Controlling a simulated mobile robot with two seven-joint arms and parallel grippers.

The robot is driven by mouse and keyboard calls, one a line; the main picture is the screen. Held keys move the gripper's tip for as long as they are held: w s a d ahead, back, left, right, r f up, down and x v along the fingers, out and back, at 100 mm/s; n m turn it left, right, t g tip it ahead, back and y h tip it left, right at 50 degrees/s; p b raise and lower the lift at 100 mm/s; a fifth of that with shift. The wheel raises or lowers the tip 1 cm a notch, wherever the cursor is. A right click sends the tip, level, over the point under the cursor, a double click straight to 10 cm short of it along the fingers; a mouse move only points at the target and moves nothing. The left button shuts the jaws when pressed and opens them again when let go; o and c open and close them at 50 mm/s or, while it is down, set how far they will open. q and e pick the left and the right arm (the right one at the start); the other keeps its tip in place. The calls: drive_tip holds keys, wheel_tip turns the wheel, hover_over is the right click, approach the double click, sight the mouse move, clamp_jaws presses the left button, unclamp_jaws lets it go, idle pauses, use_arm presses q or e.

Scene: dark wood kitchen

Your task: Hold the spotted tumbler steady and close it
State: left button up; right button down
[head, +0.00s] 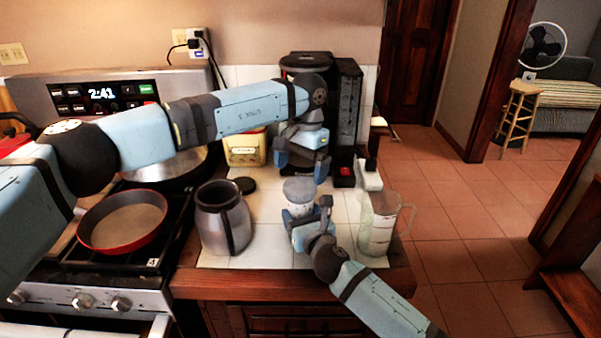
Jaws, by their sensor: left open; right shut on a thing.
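The spotted tumbler (299,193) stands upright on the white tiled counter, pale with a greyish top. I cannot tell whether that top is a lid or the open rim. My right gripper (308,212) is shut on the tumbler from the front, and its fingers hide the lower part. My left gripper (302,170) is open just above and behind the tumbler, fingers pointing down, and appears empty. A small dark round disc (245,185) lies on the counter left of the tumbler.
A metal carafe (223,218) stands left of the tumbler, and a clear pitcher (379,225) right of it. A black coffee machine (345,110) and a yellowish container (245,149) are behind. A red pan (122,221) sits on the stove. The counter ends at its front edge.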

use_arm(q)
drive_tip(key=n, duration=0.4)
drive_tip(key=shift+r+n, duration=0.15)
drive_tip(key=shift+n, duration=0.25)
drive_tip(key=n, duration=0.6)
drive_tip(key=shift+r, duration=0.25)
drive_tip(key=n, duration=0.6)
drive_tip(key=shift+r+n+t+h, duration=0.25)
drive_tip(key=shift+n+t+h, duration=0.05)
drive_tip(key=shift+n, duration=0.1)
drive_tip(key=n, duration=0.4)
drive_tip(key=shift+r, duration=0.2)
drive_tip(key=n, duration=0.6)
drive_tip(key=shift+r, duration=0.25)
drive_tip(key=n, duration=0.4)
drive_tip(key=shift+r+n, duration=0.2)
drive_tip(key=shift+n, duration=0.1)
drive_tip(key=n, duration=0.6)
drive_tip(key=shift+r+t, duration=0.3)
drive_tip(key=n, duration=0.5)
drive_tip(key=shift+r+h, duration=0.2)
drive_tip(key=shift+h, duration=0.1)
